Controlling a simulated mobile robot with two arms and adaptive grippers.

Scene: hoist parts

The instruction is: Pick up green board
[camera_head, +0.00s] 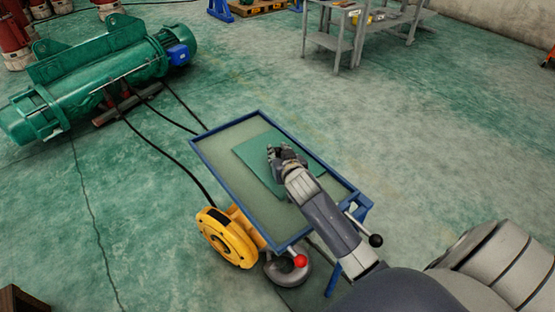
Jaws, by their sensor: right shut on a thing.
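The green board (256,153) is a thin flat rectangle on the blue-framed cart top (222,178). It appears to lie flat, though I cannot tell whether it touches the surface all round. My right gripper (275,151) is over the board's middle, with its arm coming in from the lower right. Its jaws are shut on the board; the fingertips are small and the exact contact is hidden. The arm covers part of the board's right side. My left gripper is not in view.
A yellow hoist part (227,238) stands beside the cart's near left side. A red-knobbed lever (300,260) and a black-knobbed lever (375,240) stick out nearby. A large green hoist (98,75) lies at upper left with cables. Grey tables (335,45) stand behind; floor between is open.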

